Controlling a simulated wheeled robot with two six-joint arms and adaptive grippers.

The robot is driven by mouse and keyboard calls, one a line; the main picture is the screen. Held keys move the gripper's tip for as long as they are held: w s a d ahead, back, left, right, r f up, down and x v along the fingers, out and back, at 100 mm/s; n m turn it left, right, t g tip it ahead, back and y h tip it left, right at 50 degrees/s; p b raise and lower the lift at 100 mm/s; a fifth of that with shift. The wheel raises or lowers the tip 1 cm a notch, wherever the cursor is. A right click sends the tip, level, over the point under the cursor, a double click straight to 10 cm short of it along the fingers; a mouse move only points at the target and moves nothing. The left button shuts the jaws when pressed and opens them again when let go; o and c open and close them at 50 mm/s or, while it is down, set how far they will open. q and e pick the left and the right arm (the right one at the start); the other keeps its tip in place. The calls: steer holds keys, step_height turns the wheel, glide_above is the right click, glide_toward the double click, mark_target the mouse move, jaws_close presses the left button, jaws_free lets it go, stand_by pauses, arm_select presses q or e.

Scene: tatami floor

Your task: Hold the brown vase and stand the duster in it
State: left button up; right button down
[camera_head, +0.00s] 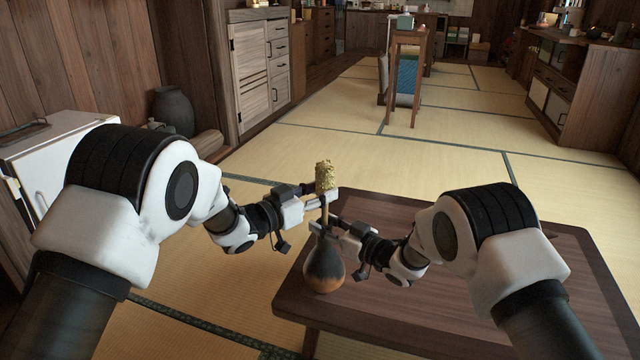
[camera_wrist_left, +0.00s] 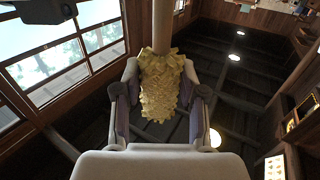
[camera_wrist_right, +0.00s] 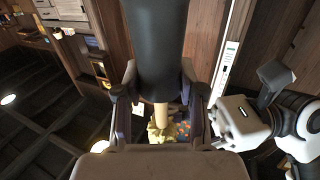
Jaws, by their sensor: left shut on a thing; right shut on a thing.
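The brown vase (camera_head: 323,271), round-bodied with a dark narrow neck, is upright at the left end of the low table. My right gripper (camera_head: 329,228) is shut on its neck from the right. The neck (camera_wrist_right: 157,45) fills the top of the right wrist view. The duster (camera_head: 325,176) is upright above the vase, its yellow fluffy head on top. My left gripper (camera_head: 321,197) is shut on it just below or at the head, which shows between the fingers in the left wrist view (camera_wrist_left: 161,85). Its handle reaches down to the vase mouth; how deep it goes is hidden.
The dark wooden table (camera_head: 440,320) has a clear top right of the vase. A white cabinet (camera_head: 75,140) and a dark jar (camera_head: 174,109) stand at the left. A small wooden stand (camera_head: 408,70) is farther back. Tatami floor between is open.

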arm_select(q)
steer(key=shift+f, duration=2.2)
steer(key=o, duration=1.2)
steer(key=shift+s+a, duration=0.1)
steer(key=v, duration=0.7)
steer(key=shift+s+a, duration=0.25)
steer(key=shift+s, duration=0.05)
